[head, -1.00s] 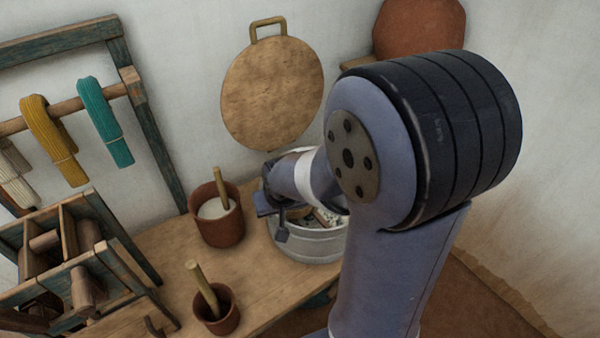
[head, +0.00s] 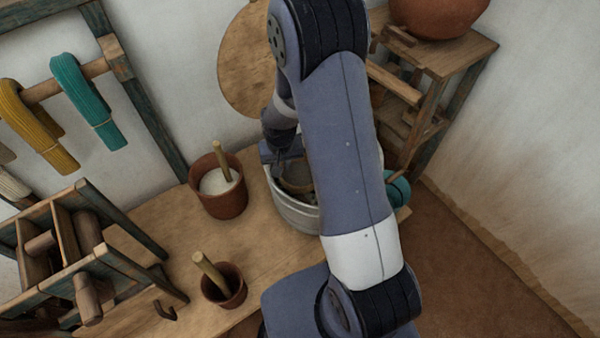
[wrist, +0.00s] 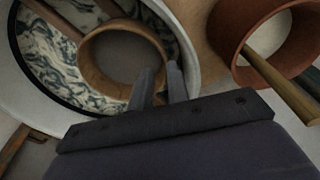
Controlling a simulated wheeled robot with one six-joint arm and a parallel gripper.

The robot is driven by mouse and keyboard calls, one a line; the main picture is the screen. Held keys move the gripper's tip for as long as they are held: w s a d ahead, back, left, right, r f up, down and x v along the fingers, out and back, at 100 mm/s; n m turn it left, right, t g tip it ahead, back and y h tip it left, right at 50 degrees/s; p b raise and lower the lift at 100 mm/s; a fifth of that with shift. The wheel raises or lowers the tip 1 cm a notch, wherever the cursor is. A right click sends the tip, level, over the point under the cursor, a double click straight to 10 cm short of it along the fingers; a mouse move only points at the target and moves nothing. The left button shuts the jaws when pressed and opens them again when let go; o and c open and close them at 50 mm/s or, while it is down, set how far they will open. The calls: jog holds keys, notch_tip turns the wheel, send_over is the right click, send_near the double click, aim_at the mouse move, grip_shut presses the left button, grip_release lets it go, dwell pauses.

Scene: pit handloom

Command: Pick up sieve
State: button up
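The sieve is a round wooden hoop with a grey face. It shows in the wrist view (wrist: 88,68), inside a pale round tub (wrist: 20,95), and is partly visible in the head view (head: 300,188) behind my arm. My gripper (wrist: 160,82) points down into the tub, at the sieve's near right rim. Its two fingers are apart with a gap between them; one overlaps the hoop's edge and the other is outside it. I cannot tell whether they touch the rim. In the head view the gripper (head: 282,162) is over the tub (head: 292,213), its fingertips hidden.
A brown pot with white contents and a stick (head: 220,200) stands left of the tub. A smaller pot with a stick (head: 224,290) is nearer on the wooden table (head: 180,235). A stand with a clay pot (head: 470,55) is at right. Patterned cloth (wrist: 50,60) lines the tub.

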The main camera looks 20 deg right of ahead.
aim_at(300, 173)
jog(key=shift+w+f+p, duration=0.2)
jog(key=shift+f+p, duration=0.05)
jog(key=shift+f, duration=1.15)
jog(key=shift+w+f+p, duration=0.15)
jog(key=shift+f+p, duration=0.1)
jog(key=shift+f, duration=1.1)
jog(key=shift+c, duration=0.2)
grip_shut()
